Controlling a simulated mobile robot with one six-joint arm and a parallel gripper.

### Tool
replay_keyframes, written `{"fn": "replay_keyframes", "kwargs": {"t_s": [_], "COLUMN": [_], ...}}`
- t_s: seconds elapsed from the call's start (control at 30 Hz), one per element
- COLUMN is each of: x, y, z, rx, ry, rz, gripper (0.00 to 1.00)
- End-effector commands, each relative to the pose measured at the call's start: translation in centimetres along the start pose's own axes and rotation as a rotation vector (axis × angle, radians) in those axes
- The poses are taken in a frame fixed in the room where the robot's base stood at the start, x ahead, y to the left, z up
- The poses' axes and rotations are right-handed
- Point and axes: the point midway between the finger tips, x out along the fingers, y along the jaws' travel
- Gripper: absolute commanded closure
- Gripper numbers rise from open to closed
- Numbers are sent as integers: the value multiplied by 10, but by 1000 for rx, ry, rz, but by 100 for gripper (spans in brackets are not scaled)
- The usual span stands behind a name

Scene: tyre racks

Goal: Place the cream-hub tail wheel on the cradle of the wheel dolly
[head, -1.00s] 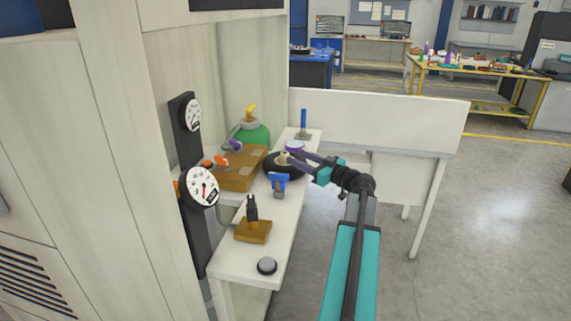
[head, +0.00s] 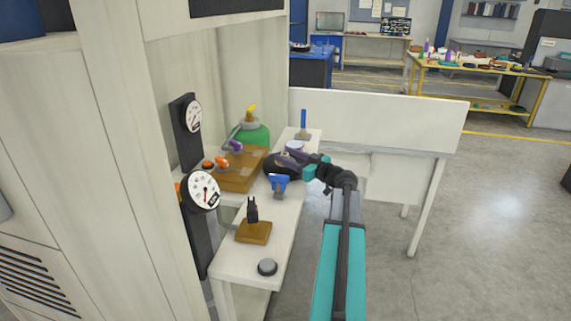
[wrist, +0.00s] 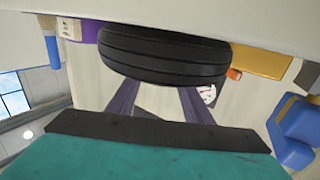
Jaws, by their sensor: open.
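The tail wheel is a black grooved tyre (head: 272,168) on the white bench, between the brown box and my gripper. Its tread fills the upper middle of the wrist view (wrist: 163,57); its hub is hidden in both views now. My gripper (head: 296,161) is open at the right side of the tyre in the head view. In the wrist view its two dark purple fingers (wrist: 158,92) are spread and reach toward the tyre, their tips hidden behind it. I cannot tell whether they touch it. I cannot make out the wheel dolly or its cradle with certainty.
A blue block on a stand (head: 279,182) is close in front of the tyre. A brown base with a black post (head: 253,232) and a grey puck (head: 267,267) are nearer.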

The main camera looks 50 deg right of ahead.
Motion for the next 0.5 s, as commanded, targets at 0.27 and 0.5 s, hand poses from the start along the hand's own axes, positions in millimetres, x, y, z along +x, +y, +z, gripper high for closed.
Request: {"fn": "replay_keyframes", "kwargs": {"t_s": [0.27,0.5], "x": [20,20], "y": [0,0], "z": [0,0], "rx": [1,0], "ry": [0,0], "rz": [0,0], "gripper": [54,54]}}
